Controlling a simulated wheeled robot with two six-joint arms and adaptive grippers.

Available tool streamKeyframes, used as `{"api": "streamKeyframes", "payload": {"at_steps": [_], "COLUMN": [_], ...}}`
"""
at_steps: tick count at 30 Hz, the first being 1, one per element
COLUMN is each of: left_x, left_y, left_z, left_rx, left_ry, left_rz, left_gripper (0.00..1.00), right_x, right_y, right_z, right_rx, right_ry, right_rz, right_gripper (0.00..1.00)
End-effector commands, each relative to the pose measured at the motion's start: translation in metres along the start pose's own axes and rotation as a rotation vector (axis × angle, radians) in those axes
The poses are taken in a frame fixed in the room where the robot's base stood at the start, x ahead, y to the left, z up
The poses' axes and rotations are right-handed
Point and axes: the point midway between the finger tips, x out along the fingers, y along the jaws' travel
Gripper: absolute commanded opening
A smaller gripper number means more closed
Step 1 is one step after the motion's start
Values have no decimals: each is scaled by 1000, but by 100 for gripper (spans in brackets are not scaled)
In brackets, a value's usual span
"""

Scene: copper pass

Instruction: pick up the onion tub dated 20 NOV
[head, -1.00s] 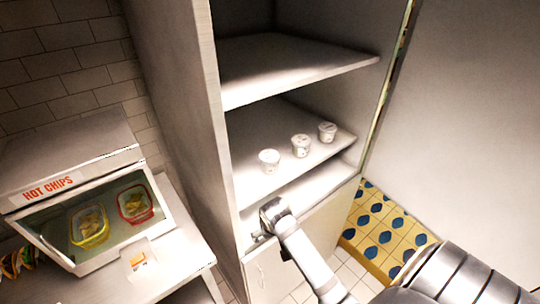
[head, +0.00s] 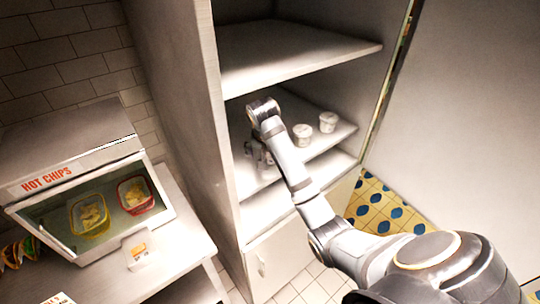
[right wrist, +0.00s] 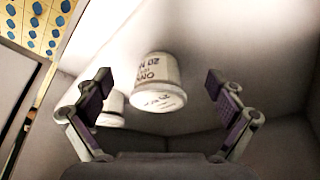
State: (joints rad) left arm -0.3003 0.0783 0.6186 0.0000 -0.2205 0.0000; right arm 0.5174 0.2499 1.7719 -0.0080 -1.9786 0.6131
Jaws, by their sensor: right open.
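A white onion tub (right wrist: 157,82) stands in the right wrist view between my open fingers and beyond their tips. Its label appears upside down and reads partly "ON" and "20 N"; the rest is not readable. My right gripper (right wrist: 170,95) is open, empty and facing this tub. In the head view my right gripper (head: 260,152) is over the left part of the shelf and largely hides the leftmost tub. Two more white tubs, a middle one (head: 302,135) and a right one (head: 328,122), stand on the same shelf. My left gripper is not in view.
A second tub (right wrist: 111,108) shows partly behind the left finger in the wrist view. An upper shelf (head: 300,55) is above the tubs' shelf (head: 330,145). The cabinet's side wall (head: 180,110) is close left of my gripper. A hot chips warmer (head: 75,185) stands at the left.

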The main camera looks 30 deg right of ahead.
Motion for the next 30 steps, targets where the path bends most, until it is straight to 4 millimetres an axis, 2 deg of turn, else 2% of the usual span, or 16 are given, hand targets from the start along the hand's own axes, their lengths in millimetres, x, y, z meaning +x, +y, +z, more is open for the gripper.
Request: {"api": "streamKeyframes", "payload": {"at_steps": [5, 13, 16, 23, 30], "left_x": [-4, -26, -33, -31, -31], "left_y": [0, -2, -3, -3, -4], "left_z": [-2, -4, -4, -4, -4], "left_rx": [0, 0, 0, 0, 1], "left_ry": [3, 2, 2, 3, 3], "left_rz": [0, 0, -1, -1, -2], "left_gripper": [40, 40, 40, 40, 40], "right_x": [0, 15, 24, 29, 29], "right_y": [0, 1, 0, 0, 0], "right_z": [-6, -48, -45, -44, -44], "right_rx": [0, 1, 0, 0, 0], "right_ry": [1, -2, -2, 1, 1], "right_rz": [0, 1, 0, -2, -1], "right_gripper": [95, 95, 95, 95, 62]}}
